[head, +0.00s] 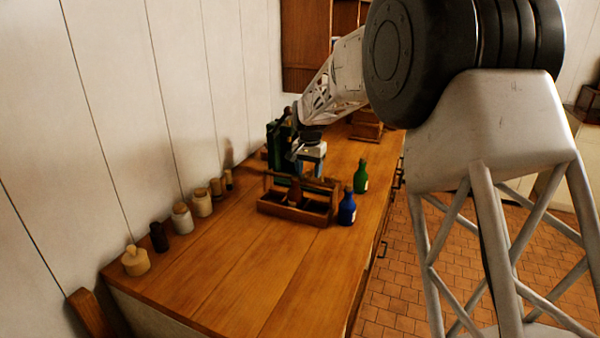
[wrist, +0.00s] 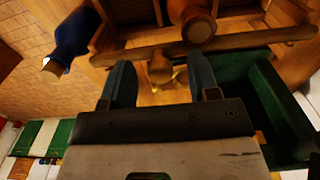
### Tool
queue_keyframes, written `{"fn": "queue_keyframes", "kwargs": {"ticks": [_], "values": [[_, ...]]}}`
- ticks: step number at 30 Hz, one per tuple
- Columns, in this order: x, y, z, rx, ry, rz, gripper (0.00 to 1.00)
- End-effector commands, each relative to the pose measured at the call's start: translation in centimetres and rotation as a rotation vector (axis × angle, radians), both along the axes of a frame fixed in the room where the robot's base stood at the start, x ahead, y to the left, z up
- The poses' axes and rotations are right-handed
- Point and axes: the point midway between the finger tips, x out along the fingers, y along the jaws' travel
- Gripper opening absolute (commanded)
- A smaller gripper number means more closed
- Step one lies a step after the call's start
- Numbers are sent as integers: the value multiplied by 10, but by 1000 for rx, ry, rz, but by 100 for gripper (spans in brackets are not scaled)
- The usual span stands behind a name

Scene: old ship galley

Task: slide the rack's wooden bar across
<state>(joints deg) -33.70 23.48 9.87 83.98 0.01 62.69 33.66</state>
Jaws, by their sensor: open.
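The wooden rack (head: 284,212) stands on the counter, an open tray with compartments; part of it shows in the wrist view (wrist: 102,42). Its wooden bar (wrist: 255,39) runs across above the compartments, with a small wooden knob (wrist: 159,69) at it. The bar also shows in the head view (head: 312,184). My gripper (wrist: 160,62) is open, with one finger on each side of the knob; I cannot tell whether they touch it. In the head view my gripper (head: 309,166) is above the rack's far side. A brown bottle (head: 295,193) stands in the rack.
A blue bottle (head: 347,209) and a green bottle (head: 361,177) stand right of the rack. Several jars (head: 181,218) line the wall at left. A green object (wrist: 285,112) lies close right of my gripper in the wrist view. The near counter is clear.

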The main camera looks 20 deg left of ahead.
Motion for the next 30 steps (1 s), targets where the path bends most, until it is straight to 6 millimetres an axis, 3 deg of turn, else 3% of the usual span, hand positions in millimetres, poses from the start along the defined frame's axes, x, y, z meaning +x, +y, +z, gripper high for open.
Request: {"fn": "queue_keyframes", "kwargs": {"ticks": [8, 30], "values": [[0, 0, 6, 0, -1, 0, 55], [1, 0, 57, 0, -1, 0, 55]]}}
